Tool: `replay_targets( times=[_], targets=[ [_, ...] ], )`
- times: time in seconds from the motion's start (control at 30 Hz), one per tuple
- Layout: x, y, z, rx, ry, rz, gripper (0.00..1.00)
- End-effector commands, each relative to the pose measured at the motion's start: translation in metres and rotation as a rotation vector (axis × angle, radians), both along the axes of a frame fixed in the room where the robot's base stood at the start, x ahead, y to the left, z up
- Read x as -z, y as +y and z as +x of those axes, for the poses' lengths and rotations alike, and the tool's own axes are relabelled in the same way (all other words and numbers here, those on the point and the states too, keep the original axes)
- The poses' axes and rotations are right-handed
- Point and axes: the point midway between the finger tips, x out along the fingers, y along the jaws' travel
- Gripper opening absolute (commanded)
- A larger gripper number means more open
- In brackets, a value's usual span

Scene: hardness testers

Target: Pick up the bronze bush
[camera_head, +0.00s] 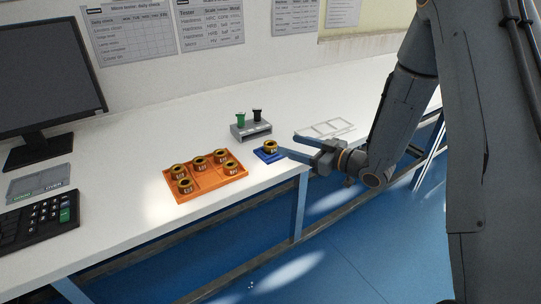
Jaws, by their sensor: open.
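A bronze bush (270,147), gold-coloured and ring-shaped with a pale label, sits upright on a small blue pad (264,158) near the table's front edge. Several similar bushes (200,162) stand in the orange tray (210,190) to its left. My gripper (288,146) is open and comes in low from the right, its fingers pointing left at the bush on the pad. The fingertips are just right of that bush. I cannot tell whether the nearer fingertip touches the pad. Nothing is seen between the fingers.
A grey stand (251,130) with a green and a black piece stands behind the pad. A pale frame (327,129) lies behind my gripper. A monitor (45,75), keypad (38,220) and grey panel (40,183) are at left. The white table (130,150) is clear between them and the tray.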

Motion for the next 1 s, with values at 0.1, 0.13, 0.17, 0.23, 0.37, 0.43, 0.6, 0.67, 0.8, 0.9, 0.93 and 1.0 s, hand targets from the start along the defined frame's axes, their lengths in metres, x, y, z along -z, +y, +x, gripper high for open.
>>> replay_targets(
  times=[0.1, 0.13, 0.17, 0.23, 0.37, 0.43, 0.6, 0.67, 0.8, 0.9, 0.93, 1.0],
  targets=[
    [0.005, 0.007, -0.007, -0.057, -0.024, 0.067, 0.56],
    [0.005, 0.008, -0.007, -0.065, -0.028, 0.076, 0.56],
    [0.005, 0.01, -0.008, -0.071, -0.031, 0.083, 0.56],
    [0.004, 0.015, -0.006, -0.079, -0.034, 0.092, 0.56],
    [0.004, 0.027, 0.001, -0.08, -0.035, 0.091, 0.56],
    [0.005, 0.032, 0.004, -0.079, -0.034, 0.09, 0.56],
    [0.007, 0.044, 0.01, -0.078, -0.034, 0.09, 0.56],
    [0.009, 0.051, 0.013, -0.079, -0.034, 0.09, 0.56],
    [0.011, 0.069, 0.024, -0.079, -0.035, 0.09, 0.56],
    [0.012, 0.075, 0.03, -0.076, -0.034, 0.089, 0.56],
    [0.013, 0.075, 0.03, -0.076, -0.033, 0.09, 0.56],
    [0.013, 0.075, 0.031, -0.075, -0.033, 0.09, 0.56]
  ],
)
